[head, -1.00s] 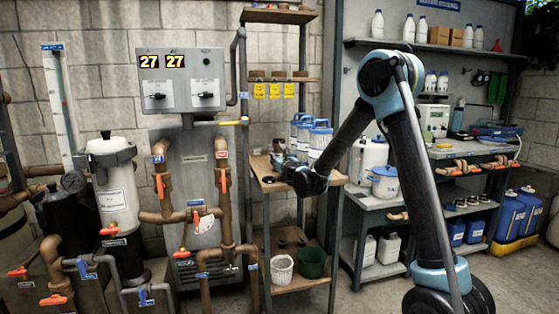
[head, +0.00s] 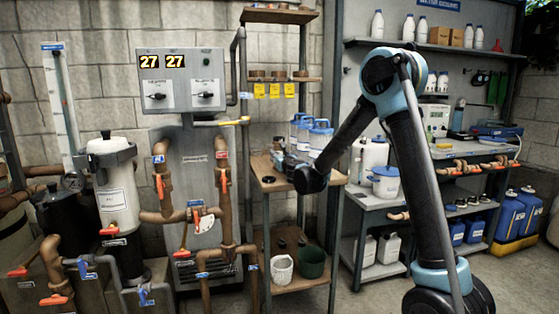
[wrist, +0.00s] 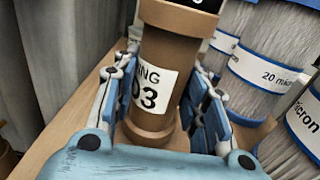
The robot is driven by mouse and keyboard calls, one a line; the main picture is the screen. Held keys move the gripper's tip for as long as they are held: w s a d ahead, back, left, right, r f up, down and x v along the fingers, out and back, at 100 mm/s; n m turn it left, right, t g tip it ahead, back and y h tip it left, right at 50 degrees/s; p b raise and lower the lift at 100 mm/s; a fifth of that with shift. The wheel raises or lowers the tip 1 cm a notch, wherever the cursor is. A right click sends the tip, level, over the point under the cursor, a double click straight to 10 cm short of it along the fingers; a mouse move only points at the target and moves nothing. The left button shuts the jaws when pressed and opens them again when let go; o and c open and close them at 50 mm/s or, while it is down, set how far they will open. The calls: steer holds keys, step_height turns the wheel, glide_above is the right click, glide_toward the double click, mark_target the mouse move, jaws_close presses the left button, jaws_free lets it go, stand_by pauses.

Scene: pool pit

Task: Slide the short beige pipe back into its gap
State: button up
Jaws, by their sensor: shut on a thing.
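In the head view my gripper (head: 287,164) is at the middle wooden shelf, partly hidden by my wrist. The brown pipework (head: 163,190) with orange valves is left of it; I cannot make out the gap.
White-and-blue filter cartridges (head: 318,138) stand close behind my gripper, and beside the pipe in the wrist view. A grey control panel (head: 182,75) hangs above the pipework.

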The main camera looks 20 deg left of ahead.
steer(key=shift+r, duration=1)
steer(key=shift+s, duration=0.15)
stand_by(0.4)
